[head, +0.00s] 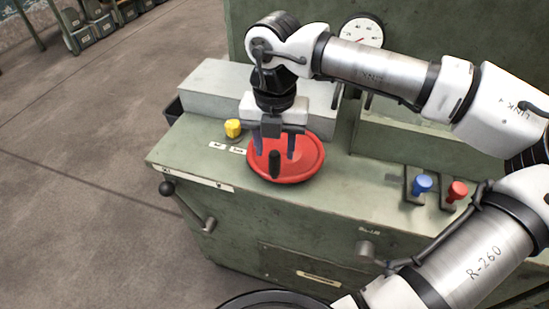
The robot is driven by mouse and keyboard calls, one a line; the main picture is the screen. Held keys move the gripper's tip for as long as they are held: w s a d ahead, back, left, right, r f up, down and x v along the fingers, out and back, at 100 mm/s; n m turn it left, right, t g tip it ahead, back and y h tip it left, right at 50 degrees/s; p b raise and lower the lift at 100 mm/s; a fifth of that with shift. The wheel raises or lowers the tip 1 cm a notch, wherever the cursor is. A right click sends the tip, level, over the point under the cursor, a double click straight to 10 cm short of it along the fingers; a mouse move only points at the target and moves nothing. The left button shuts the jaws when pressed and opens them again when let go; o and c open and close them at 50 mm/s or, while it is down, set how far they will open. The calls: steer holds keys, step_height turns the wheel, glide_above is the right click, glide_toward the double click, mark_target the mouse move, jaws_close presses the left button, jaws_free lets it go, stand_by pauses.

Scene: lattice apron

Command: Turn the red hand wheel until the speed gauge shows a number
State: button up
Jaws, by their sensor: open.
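The red hand wheel (312,170) lies flat on top of the green machine cabinet (345,195). A dark upright handle (274,163) stands on the wheel near its front left. My gripper (274,152) points down over the wheel, its two fingers apart, one to the left and one to the right of the handle. I cannot tell whether the fingers touch the handle or the wheel. The white round speed gauge (362,32) is on the upright back panel, partly covered by my arm. Its reading is too small to tell.
A yellow knob (233,128) sits left of the wheel. A blue knob (422,184) and a red knob (457,191) stand in slots at the right. A crank with a black ball (167,188) sticks out at the front left. Bins (88,32) stand far back on the open floor.

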step_height(320, 180, down, 5)
steer(key=shift+r, duration=0.1)
stand_by(0.3)
jaws_close()
